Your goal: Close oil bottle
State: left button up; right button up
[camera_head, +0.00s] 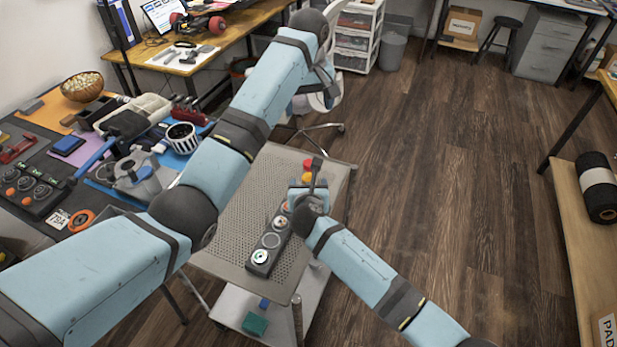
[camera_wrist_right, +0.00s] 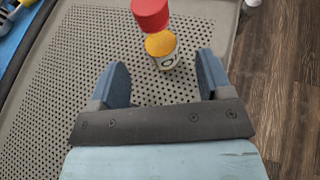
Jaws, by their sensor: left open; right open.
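A small bottle with a yellow-orange top (camera_wrist_right: 161,43) and a pale label stands on the perforated cart top; it also shows in the head view (camera_head: 306,178). A red cap-like piece (camera_wrist_right: 150,14) shows just beyond and above it in the right wrist view, and in the head view (camera_head: 308,163). I cannot tell whether it touches the bottle. My right gripper (camera_wrist_right: 163,78) is open and empty, its blue fingers spread on the near side of the bottle. My left gripper (camera_head: 325,88) is higher, near the white chair, partly hidden by its arm.
The perforated cart top (camera_head: 232,222) has free room around the bottle. A dark holder with several round parts (camera_head: 271,241) lies on its near side. A cluttered workbench (camera_head: 40,115) stands left. A shelf with a black roll (camera_head: 597,195) stands right, with open floor between.

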jog(key=p+v, duration=0.1)
jog(key=v, duration=0.7)
jog(key=shift+s+r, duration=0.15)
jog(key=shift+s, duration=0.1)
